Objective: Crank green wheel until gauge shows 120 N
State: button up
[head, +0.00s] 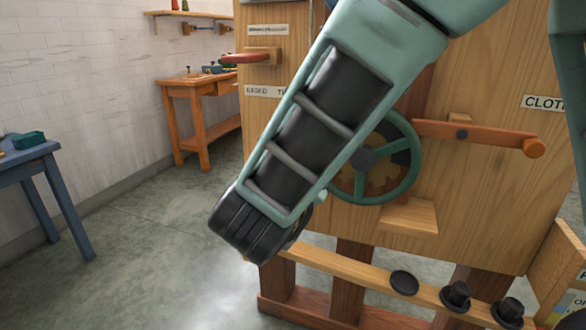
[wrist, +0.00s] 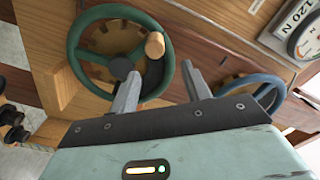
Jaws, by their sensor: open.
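The green wheel (head: 416,137) is mounted upright on a wooden machine front in the head view, its left part hidden behind my arm. The wrist view shows the green wheel (wrist: 75,50) with a dark hub and a wooden crank knob (wrist: 155,45) on the right of its rim. My gripper (wrist: 161,71) is open and empty in the wrist view, one finger over the wheel's lower part and the other just right of its rim. The knob appears slightly above the gap between the fingertips. A gauge (wrist: 306,42) is cut off at the right edge; its reading is unclear. Beside it is a "120 N" plate (wrist: 292,16).
A blue wheel (wrist: 258,82) lies right of my gripper in the wrist view. In the head view, an orange lever (head: 475,133) sticks out right of the green wheel, and several black knobs (head: 456,295) line a lower rail. Open floor (head: 140,240) lies left.

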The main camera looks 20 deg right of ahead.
jog(key=v, duration=1)
